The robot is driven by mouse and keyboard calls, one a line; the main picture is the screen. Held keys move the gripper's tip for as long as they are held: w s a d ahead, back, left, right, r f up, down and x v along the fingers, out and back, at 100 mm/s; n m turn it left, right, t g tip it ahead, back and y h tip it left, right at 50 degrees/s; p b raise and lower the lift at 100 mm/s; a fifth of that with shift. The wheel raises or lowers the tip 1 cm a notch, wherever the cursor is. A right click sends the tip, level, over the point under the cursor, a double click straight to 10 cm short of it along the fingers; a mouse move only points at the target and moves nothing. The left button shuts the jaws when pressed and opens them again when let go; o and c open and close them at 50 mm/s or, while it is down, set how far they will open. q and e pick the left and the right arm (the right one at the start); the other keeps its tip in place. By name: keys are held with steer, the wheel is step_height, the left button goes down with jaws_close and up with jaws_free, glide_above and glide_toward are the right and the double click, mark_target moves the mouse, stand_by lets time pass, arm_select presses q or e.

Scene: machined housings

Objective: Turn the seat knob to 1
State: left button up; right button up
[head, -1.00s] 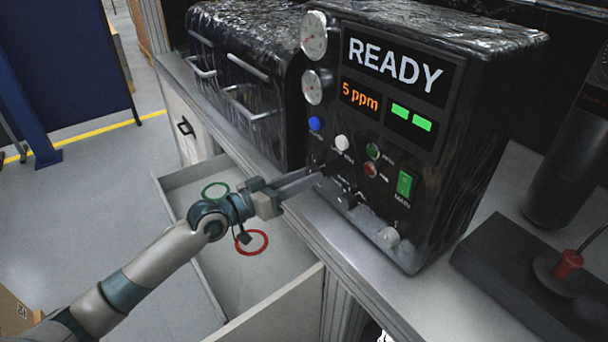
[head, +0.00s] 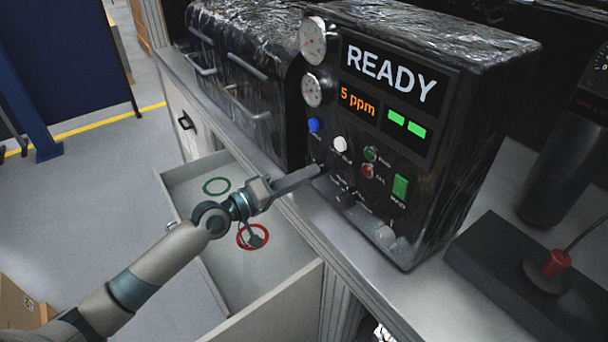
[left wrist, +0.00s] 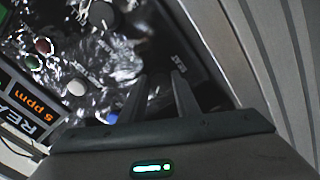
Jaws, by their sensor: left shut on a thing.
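The black machine's control panel (head: 372,160) faces my left arm. My left gripper (head: 320,170) reaches the panel's lower left edge, with its fingers pointing at the panel. In the left wrist view the fingers (left wrist: 160,88) are shut on a dark thing beside a label that seems to read SEAT. I take it to be the seat knob, mostly hidden by the fingers; its pointer and scale cannot be read. Another black knob (head: 345,197) sits just right of the fingertips. My right gripper is not in view.
Close by are a blue button (head: 313,125), a white button (head: 340,144), a green rocker switch (head: 400,187) and a pale knob (head: 385,235). The display (head: 392,72) reads READY and 5 ppm. An open drawer (head: 275,300) lies under my left arm.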

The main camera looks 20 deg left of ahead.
arm_select(q)
steer(key=shift+r, duration=0.1)
stand_by(0.3)
steer(key=o, duration=1)
steer(key=shift+o, duration=0.2)
steer(key=shift+a, duration=0.1)
steer(key=shift+s+a+f, duration=0.25)
steer(key=shift+s+a, duration=0.05)
steer(key=shift+s, duration=0.15)
steer(key=b+v, duration=0.7)
steer(key=v, duration=0.9)
steer(key=shift+b, duration=0.4)
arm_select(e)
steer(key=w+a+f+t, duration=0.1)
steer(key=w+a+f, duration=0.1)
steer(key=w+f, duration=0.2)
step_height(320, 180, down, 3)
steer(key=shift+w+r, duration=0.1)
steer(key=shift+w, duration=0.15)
arm_select(q)
steer(key=shift+s+a+r, duration=0.1)
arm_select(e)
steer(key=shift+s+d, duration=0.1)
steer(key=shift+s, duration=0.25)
